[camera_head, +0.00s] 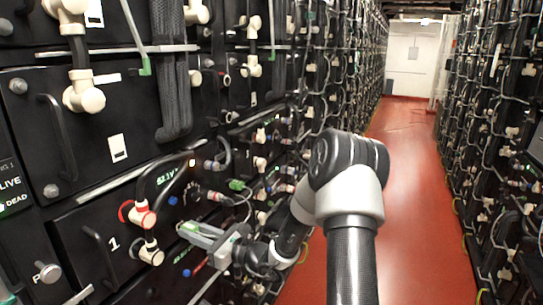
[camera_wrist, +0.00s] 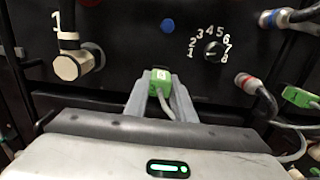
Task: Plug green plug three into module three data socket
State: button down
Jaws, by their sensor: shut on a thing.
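My gripper (camera_wrist: 160,98) is shut on a green plug (camera_wrist: 158,78), with one pale finger on each side of it. A small white mark on the plug's end is too small to read, and a light grey cable trails from it toward me. The plug is close to the black module face (camera_wrist: 120,30), below a blue round cap (camera_wrist: 167,25). I cannot tell whether it touches the face or sits in a socket; no data socket shows clearly. In the head view my gripper (camera_head: 197,236) reaches left to the lower modules. A second green plug (camera_wrist: 300,97) is at the right.
A numbered dial (camera_wrist: 213,48) is right of the held plug. A cream connector (camera_wrist: 72,65) is at the left, a red-ringed grey connector (camera_wrist: 250,84) at the right. Black cables and handles stick out of the left rack. The red aisle floor (camera_head: 405,190) is clear.

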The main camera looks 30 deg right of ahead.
jog(key=shift+v, duration=0.85)
dwell(0.3)
jog(key=shift+p+v, duration=0.55)
jog(key=shift+v, duration=1.95)
jog(key=shift+r, duration=0.1)
